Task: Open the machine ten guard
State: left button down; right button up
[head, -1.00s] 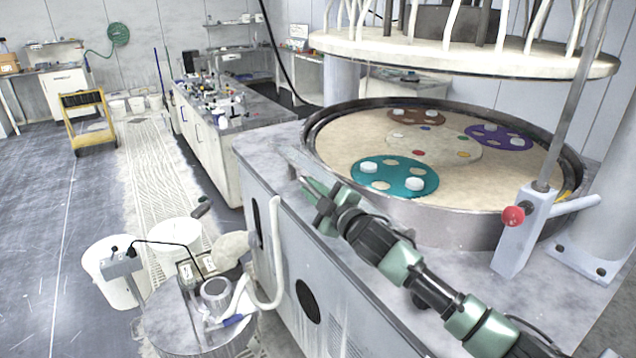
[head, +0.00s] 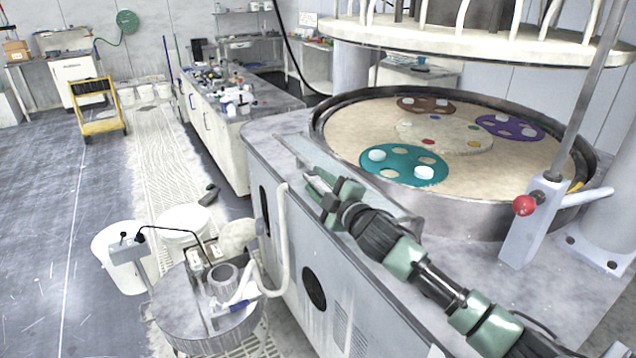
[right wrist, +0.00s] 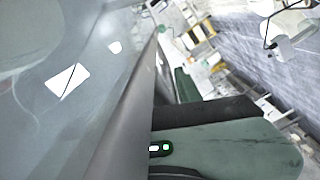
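A narrow, see-through grey panel (head: 297,158), which looks like the guard, lies along the front rim of the polishing machine (head: 262,150). My right gripper (head: 316,183) is at this panel's front edge, near the machine's front left corner. In the right wrist view a large grey translucent panel (right wrist: 60,90) fills the left side, and its thick edge runs close beside one green finger (right wrist: 220,148). The other finger is not clear there, so I cannot tell whether the gripper is closed on the edge. My left gripper is out of view.
The round platen (head: 350,140) carries teal (head: 400,152), brown and purple discs with white pieces. A round drum table (head: 180,305) and white buckets (head: 118,240) stand left of the machine.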

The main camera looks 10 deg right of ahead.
jog(key=b+v, duration=0.2)
jog(key=v, duration=0.4)
jog(key=shift+s+d+f, duration=0.1)
jog(key=shift+s+d, duration=0.05)
jog(key=shift+s, duration=0.15)
jog(key=shift+s+d, duration=0.2)
jog(key=shift+s, duration=0.35)
jog(key=shift+s, duration=0.15)
jog(key=v, duration=0.8)
jog(key=shift+s+d, duration=0.15)
jog(key=shift+s, duration=0.15)
